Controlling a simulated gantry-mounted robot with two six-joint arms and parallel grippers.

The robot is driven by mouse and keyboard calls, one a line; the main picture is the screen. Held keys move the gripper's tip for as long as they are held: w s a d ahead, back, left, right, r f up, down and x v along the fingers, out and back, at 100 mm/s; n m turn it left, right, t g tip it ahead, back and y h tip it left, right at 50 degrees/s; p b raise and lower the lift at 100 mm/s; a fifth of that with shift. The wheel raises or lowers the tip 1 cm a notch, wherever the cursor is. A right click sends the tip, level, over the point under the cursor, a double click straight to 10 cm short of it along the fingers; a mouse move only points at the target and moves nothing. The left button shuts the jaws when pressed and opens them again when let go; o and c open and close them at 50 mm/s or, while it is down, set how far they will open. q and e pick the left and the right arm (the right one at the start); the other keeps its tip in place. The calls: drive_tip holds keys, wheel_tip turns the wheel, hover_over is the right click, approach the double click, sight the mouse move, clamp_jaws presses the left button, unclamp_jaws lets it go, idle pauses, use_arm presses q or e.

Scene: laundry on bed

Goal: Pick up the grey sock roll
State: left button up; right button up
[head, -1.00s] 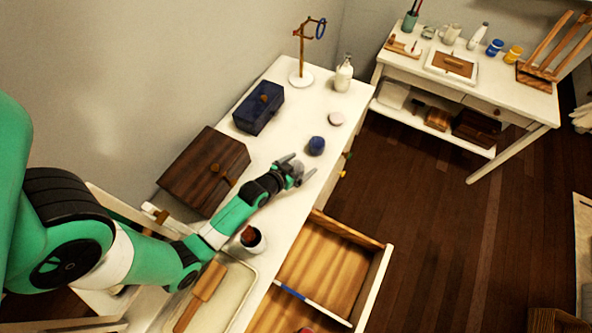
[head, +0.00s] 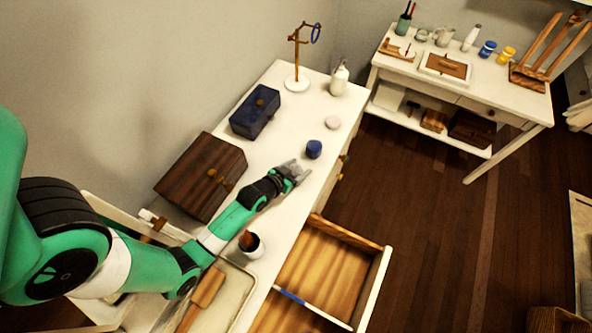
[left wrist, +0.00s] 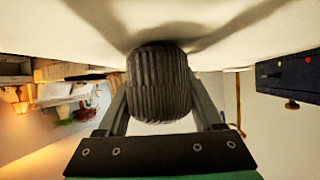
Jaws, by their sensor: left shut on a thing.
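The grey sock roll (left wrist: 158,82) is dark and ribbed in the left wrist view. It sits between the two fingers of my left gripper (left wrist: 160,112), which is shut on it. The roll is at the white tabletop; I cannot tell whether it still touches it. In the head view my left gripper (head: 294,173) is low over the white dresser top, near its right edge. There the roll (head: 288,166) is small and partly hidden by the fingers. My right gripper is not in view.
A dark blue roll (head: 314,149) lies just beyond the gripper, with a pale pink disc (head: 332,122) farther back. A blue box (head: 255,111) and a brown wooden box (head: 201,176) stand to the left. An open drawer (head: 330,265) juts out below.

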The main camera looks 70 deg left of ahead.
use_arm(q)
wheel_tip(320, 180, up, 10)
drive_tip(key=p, duration=0.2)
drive_tip(key=shift+p, duration=0.3)
drive_tip(key=shift+f, duration=0.1)
